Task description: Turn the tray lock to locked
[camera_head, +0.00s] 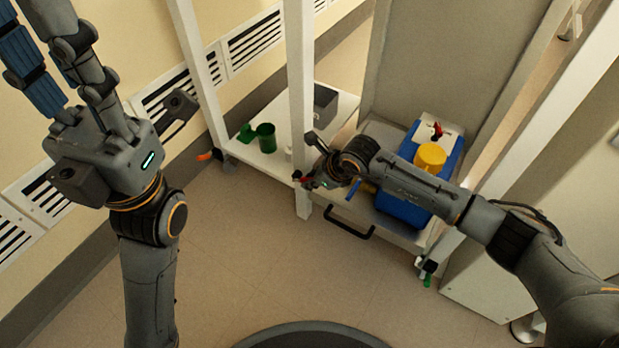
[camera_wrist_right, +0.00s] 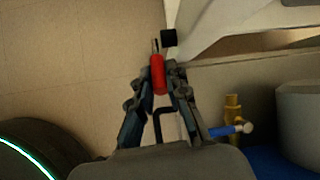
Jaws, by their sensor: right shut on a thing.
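A red handle (camera_wrist_right: 158,73) stands upright between the fingers of my right gripper (camera_wrist_right: 157,80) in the right wrist view. In the head view a small red spot of it (camera_head: 298,175) shows beside the white post, at the front left of the tray shelf. My right gripper (camera_head: 310,180) is shut on this handle; the fingers hide part of it. A black knob (camera_wrist_right: 168,38) shows just beyond it. I cannot read the lock's position. My left gripper (camera_head: 40,45) is raised at the upper left, open and empty, far from the lock.
A black pull handle (camera_head: 348,225) sits on the shelf's front. White posts (camera_head: 299,80) frame the shelf. Green containers (camera_head: 266,138) and a grey box (camera_head: 325,105) stand on the left shelf. The floor in front is clear.

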